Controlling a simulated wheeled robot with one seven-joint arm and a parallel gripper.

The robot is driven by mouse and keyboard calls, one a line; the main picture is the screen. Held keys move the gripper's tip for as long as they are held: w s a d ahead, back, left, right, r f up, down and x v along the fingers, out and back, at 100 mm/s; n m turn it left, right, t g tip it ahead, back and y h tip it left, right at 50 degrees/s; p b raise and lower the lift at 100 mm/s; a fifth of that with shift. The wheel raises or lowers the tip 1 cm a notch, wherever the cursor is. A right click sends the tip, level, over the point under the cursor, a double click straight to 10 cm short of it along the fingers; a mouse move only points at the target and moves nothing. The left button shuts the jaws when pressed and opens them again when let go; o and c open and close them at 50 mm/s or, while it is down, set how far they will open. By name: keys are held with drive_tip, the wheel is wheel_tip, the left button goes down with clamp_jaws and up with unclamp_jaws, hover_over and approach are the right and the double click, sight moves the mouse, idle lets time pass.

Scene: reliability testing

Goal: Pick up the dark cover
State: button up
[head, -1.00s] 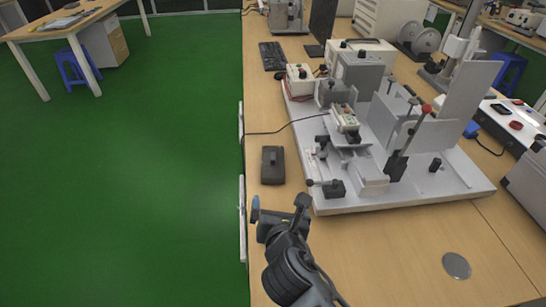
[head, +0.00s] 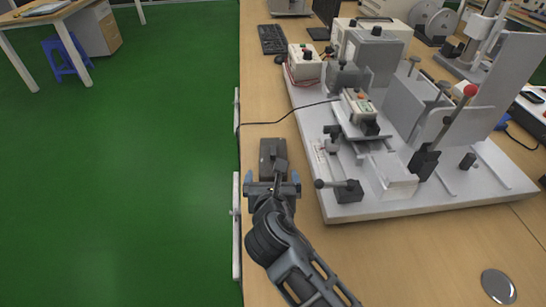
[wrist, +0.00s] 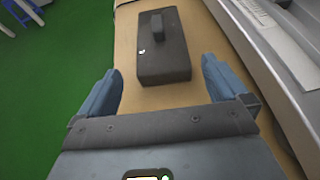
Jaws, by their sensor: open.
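The dark cover (head: 271,148) is a dark grey block with a small raised handle. It lies on the wooden table near its left edge, and my gripper hides its near part in the head view. In the wrist view the whole cover (wrist: 163,55) shows ahead of my fingers, its handle toward the far end. My gripper (head: 272,177) is open and empty, with its blue-grey fingers spread apart; in the wrist view its two fingers (wrist: 160,80) stand left and right of the cover's near end, apart from it.
A white test fixture (head: 430,205) with levers and clamps stands close to the right of the cover. A black cable (head: 290,115) runs across the table beyond the cover. The table edge and green floor (head: 150,200) lie to the left. A keyboard (head: 272,39) is at the back.

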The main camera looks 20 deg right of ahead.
sight(273, 157)
drive_tip(key=x, duration=0.6)
drive_tip(key=shift+w+d+f, duration=0.15)
drive_tip(key=shift+f, duration=0.1)
drive_tip(key=shift+c, duration=0.3)
drive_tip(key=c, duration=0.8)
drive_tip(key=shift+c, duration=0.2)
